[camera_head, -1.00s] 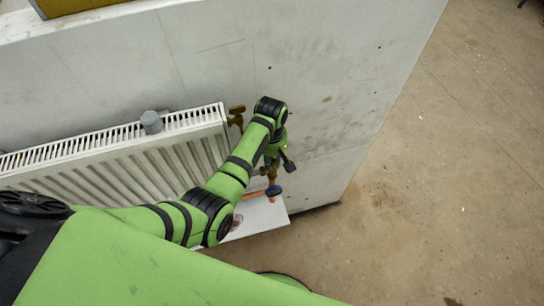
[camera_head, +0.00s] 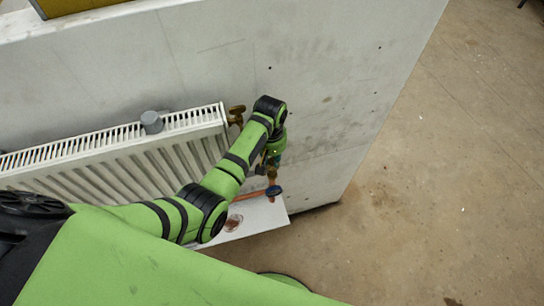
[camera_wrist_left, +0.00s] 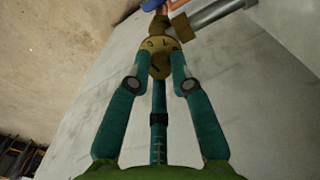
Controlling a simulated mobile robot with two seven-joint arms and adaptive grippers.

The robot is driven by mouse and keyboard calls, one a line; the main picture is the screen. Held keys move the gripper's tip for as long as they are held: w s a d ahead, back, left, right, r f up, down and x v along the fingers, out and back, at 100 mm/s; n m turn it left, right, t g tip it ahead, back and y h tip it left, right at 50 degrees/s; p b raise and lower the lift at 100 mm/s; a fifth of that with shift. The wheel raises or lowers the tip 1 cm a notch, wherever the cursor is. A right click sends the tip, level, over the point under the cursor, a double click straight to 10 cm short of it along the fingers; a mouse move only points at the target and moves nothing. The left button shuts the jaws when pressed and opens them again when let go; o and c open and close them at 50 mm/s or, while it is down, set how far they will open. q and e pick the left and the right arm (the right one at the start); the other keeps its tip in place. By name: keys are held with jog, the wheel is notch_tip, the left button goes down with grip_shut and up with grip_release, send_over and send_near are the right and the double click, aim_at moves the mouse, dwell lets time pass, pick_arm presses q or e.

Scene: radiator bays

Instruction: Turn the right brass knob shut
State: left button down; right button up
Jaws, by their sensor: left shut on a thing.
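A round brass knob (camera_wrist_left: 160,46) shows at the top of the left wrist view, on a brass fitting by a grey pipe. My left gripper (camera_wrist_left: 158,68) has its two teal fingers on either side of the knob and is shut on it. In the head view my left gripper (camera_head: 273,163) points down at the brass fitting beside the wall panel, right of the radiator. My forearm and wrist hide most of the knob there. My right gripper is in neither view.
The white radiator (camera_head: 110,160) hangs on the grey wall panel (camera_head: 325,60). A brass valve (camera_head: 236,115) sits at its upper right corner. A blue handle (camera_head: 274,191) is below the gripper, above a white ledge (camera_head: 262,216). The floor (camera_head: 450,170) to the right is clear.

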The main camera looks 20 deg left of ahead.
aim_at(271, 160)
pick_arm(q)
jog(key=shift+m, duration=0.5)
jog(key=c, duration=1.1)
grip_release()
notch_tip(271, 160, up, 12)
jog(key=shift+a, duration=0.15)
jog(key=shift+f, duration=0.1)
